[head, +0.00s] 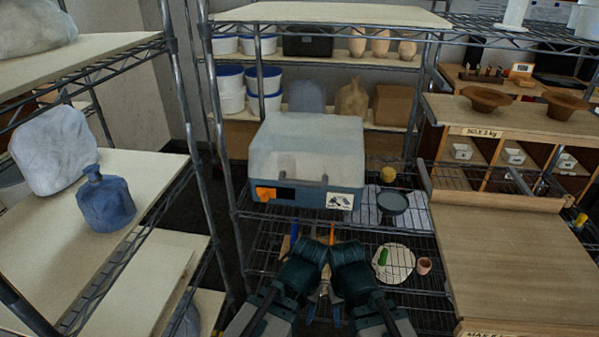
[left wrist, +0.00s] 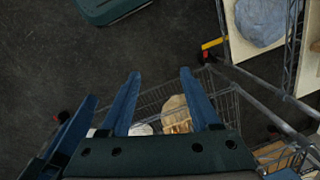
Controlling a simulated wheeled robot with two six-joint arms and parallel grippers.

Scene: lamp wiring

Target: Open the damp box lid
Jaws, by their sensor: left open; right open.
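The damp box (head: 358,199) stands on a wire shelf in the middle of the head view. It has a teal base with a dark patch, an orange tag and a white picture label on its front. Its pale, cloudy lid (head: 305,142) lies down on the base, with a handle bar along the front edge. My right gripper (head: 330,302) is at the bottom centre, in front of and below the box, apart from it. My left gripper's blue fingers are spread and empty in the left wrist view (left wrist: 160,75). Its fingertips are hard to make out in the head view.
A dark round dish (head: 392,201) and a yellow sponge-like piece (head: 388,174) stand right of the box. A white disc (head: 394,263) and small cup (head: 424,266) lie lower. A blue jug (head: 106,200) stands on the left shelf. A wooden worktop (head: 515,250) is at right.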

